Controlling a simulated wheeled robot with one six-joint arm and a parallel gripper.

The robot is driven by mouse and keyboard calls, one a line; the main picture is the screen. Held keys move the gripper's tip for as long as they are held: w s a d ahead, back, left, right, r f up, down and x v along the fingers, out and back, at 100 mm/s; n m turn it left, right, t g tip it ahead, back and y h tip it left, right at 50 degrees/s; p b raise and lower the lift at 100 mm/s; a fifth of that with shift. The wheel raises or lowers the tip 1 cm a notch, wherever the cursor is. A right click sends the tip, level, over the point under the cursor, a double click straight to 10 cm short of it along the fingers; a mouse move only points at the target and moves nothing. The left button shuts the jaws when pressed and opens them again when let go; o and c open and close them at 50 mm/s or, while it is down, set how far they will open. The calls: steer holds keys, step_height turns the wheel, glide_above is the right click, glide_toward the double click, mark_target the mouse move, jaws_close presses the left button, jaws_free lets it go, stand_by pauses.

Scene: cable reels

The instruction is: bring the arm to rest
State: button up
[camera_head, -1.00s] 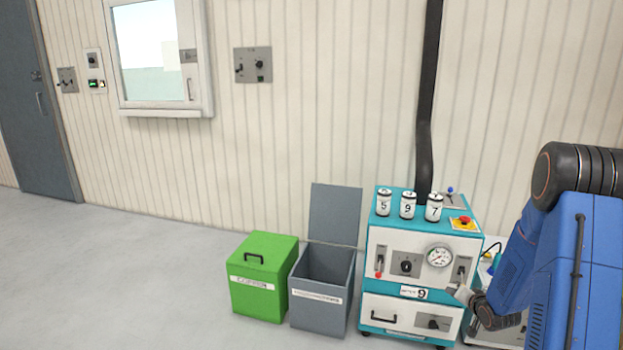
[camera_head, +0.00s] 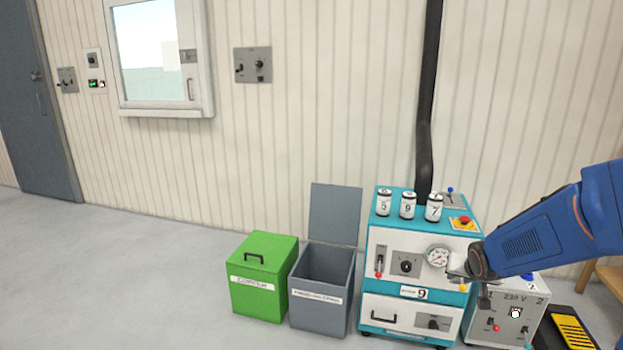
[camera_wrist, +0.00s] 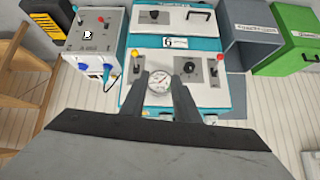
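My gripper (camera_head: 458,265) is in front of the right side of the teal and white machine (camera_head: 398,290), near its round gauge (camera_head: 438,257). In the wrist view my gripper (camera_wrist: 162,78) has its two fingers apart with nothing held between them. The machine (camera_wrist: 215,98) appears upside down there, with the gauge (camera_wrist: 159,84) seen in the gap between the fingers. My blue arm comes in from the right edge of the head view.
Three numbered cans (camera_head: 408,206) stand on the machine. A grey open bin (camera_head: 320,302) and a green lidded bin (camera_head: 262,300) stand to its left. A white 230 V box (camera_head: 510,318) is to its right, with a wooden piece (camera_head: 605,280) beyond. The left floor is clear.

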steer(key=s+a+r+n+g, duration=0.1)
steer(key=s+a, duration=0.3)
steer(key=s, duration=0.6)
steer(key=s+a+r+n+g+y, duration=0.1)
steer(key=s+a+r, duration=0.3)
steer(key=s, duration=0.7)
steer(key=s+a+r+n+g+y, duration=0.1)
steer(key=s+a, duration=0.4)
steer(key=s, duration=0.5)
steer(key=shift+s+a+r+n+g, duration=0.2)
steer(key=shift+s+r+n+g, duration=0.1)
steer(key=shift+r+n, duration=0.5)
